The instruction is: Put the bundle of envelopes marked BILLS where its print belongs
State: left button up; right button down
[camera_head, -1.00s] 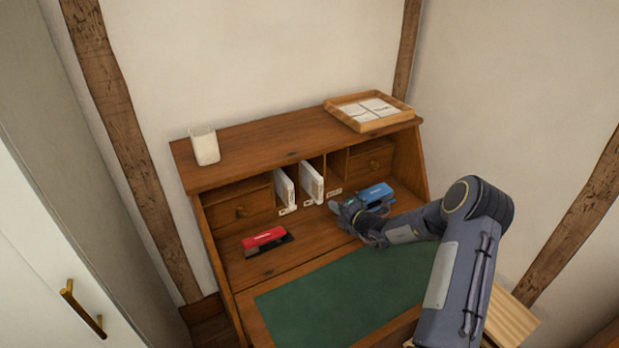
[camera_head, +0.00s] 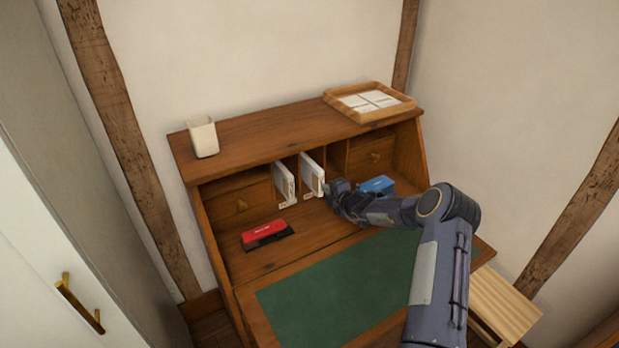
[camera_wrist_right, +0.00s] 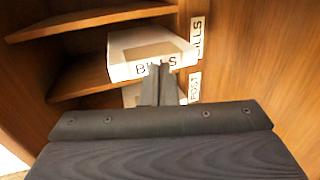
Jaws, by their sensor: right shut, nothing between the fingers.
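The white bundle of envelopes marked BILLS (camera_wrist_right: 140,68) stands on edge in a desk slot; in the head view it appears to be the right one of two white bundles (camera_head: 311,174). A slot label reading BILLS (camera_wrist_right: 196,39) is beside it in the wrist view. My right gripper (camera_wrist_right: 157,84) is shut and empty, its fingertips at the front end of the bundle; I cannot tell if they touch. In the head view this gripper (camera_head: 329,190) is just right of that bundle. The fingers hide part of the print. My left gripper is not in view.
Another white bundle (camera_head: 284,182) stands in the slot to the left, near a POST label (camera_wrist_right: 195,87). A red and black object (camera_head: 267,234) and a blue object (camera_head: 378,184) lie on the desk. A tray (camera_head: 398,108) and cup (camera_head: 203,138) stand on top. The green mat (camera_head: 330,292) is clear.

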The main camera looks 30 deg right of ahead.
jog(key=shift+w, duration=0.3)
jog(key=shift+w, duration=0.15)
jog(key=shift+w+a, duration=0.15)
jog(key=shift+w, duration=1.35)
jog(key=b, duration=0.1)
send_near(321, 183)
jog(key=shift+w+f, duration=0.35)
jog(key=shift+f, duration=0.35)
jog(key=shift+w+f, duration=0.35)
jog(key=shift+f, duration=0.4)
